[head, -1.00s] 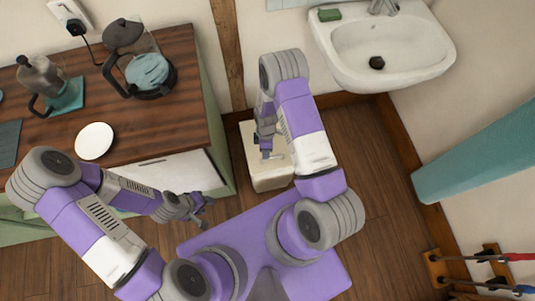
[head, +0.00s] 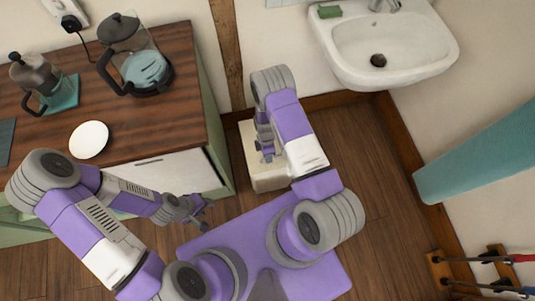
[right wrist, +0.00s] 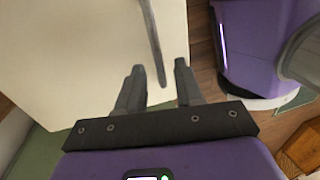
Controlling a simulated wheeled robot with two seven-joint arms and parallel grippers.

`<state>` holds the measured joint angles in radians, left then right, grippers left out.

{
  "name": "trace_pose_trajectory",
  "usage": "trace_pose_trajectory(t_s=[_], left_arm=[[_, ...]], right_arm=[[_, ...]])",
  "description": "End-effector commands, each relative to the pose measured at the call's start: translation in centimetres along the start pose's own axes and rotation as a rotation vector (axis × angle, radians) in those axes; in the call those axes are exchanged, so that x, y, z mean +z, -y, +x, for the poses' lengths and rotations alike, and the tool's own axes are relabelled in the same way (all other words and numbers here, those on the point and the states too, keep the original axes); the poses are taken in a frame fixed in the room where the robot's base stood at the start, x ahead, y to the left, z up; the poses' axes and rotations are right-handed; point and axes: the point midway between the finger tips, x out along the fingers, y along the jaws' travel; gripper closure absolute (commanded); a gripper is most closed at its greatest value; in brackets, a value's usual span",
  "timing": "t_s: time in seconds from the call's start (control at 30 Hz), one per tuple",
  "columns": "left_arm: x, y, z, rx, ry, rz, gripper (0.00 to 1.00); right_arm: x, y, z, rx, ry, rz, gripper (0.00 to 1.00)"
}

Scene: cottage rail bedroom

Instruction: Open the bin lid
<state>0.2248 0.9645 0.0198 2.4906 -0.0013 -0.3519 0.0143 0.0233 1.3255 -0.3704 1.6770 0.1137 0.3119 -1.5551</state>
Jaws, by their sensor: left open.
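The bin is a cream box (head: 272,181) standing on the floor between the counter and the washbasin. Its pale top fills the upper left of the right wrist view (right wrist: 70,60). A thin grey handle (right wrist: 152,35) shows there, its near end between the fingertips of my right gripper (right wrist: 159,68). The fingers are apart, with a gap on both sides of the handle; I cannot tell how deep it sits between them. In the head view my right gripper (head: 266,153) is over the bin, partly hidden by my arm. My left gripper (head: 203,211) is open and empty beside the counter front.
A washbasin (head: 412,52) hangs at upper right. A teal cloth (head: 485,155) is at right. Wooden floor (head: 385,215) is clear right of the bin.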

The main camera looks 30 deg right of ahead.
Motion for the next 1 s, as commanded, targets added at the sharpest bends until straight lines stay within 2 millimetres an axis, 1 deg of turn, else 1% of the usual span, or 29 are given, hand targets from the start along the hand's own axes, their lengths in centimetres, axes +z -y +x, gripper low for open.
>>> trace_pose_trajectory(t_s=[0.1,0.17,0.3,0.33,1.0], left_arm=[[0.0,-0.01,-0.02,0.0,0.0,0.0,0.57],[0.0,-0.01,-0.02,0.0,0.0,0.0,0.57],[0.0,-0.01,-0.02,0.0,0.0,0.0,0.57],[0.0,-0.01,-0.02,0.0,0.0,0.0,0.57],[0.0,-0.01,-0.02,0.0,0.0,0.0,0.57]], right_arm=[[0.01,0.01,-0.03,0.0,0.0,0.0,0.66],[0.0,0.01,-0.04,0.0,0.0,0.0,0.75],[0.0,0.02,-0.04,0.0,0.0,0.0,0.96],[0.0,0.02,-0.04,0.0,0.0,0.0,1.0],[-0.02,0.03,-0.05,-0.001,0.0,0.0,1.0]])
